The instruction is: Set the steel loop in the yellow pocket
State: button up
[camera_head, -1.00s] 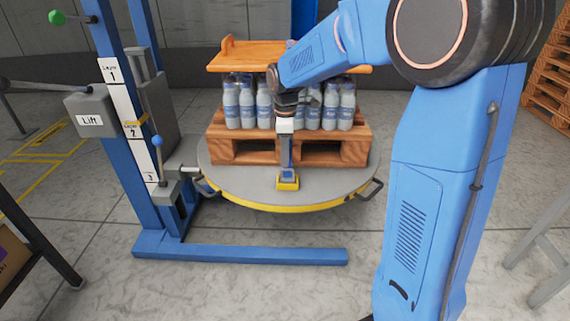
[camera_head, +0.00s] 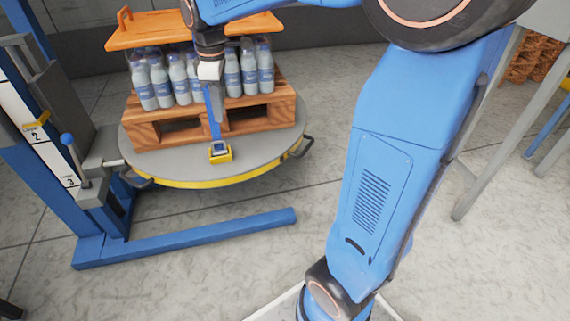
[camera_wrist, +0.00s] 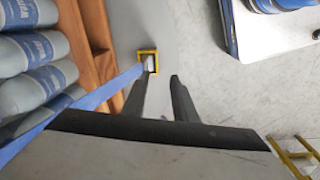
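The yellow pocket (camera_head: 220,158) sits at the front edge of the round grey turntable, and it also shows in the wrist view (camera_wrist: 156,78). A small grey metal piece, seemingly the steel loop (camera_head: 219,147), is inside the pocket at the end of a blue strap (camera_head: 214,128). In the wrist view the loop (camera_wrist: 149,63) lies within the yellow rim, and the strap (camera_wrist: 97,96) runs to it from lower left. My gripper (camera_wrist: 157,76) is open, its dark fingers apart with nothing seen between them. It is above the pocket, in front of the bottles.
A wooden pallet (camera_head: 160,135) with several bottles (camera_head: 180,78) stands on the turntable (camera_head: 155,160). An orange board (camera_head: 160,32) lies on top. A blue lift column (camera_head: 45,140) stands left, its foot (camera_head: 190,237) along the floor. Handles (camera_head: 301,148) stick out from the turntable.

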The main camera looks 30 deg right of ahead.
jog(key=s+d+f+m+t, duration=0.2)
jog(key=s+m, duration=0.4)
jog(key=s, duration=0.7)
jog(key=s+d+f+m+t, duration=0.2)
jog(key=s+m, duration=0.4)
jog(key=s, duration=0.8)
jog(key=shift+s+d+f, duration=0.25)
jog(key=shift+d+f, duration=0.15)
jog(key=shift+d, duration=0.2)
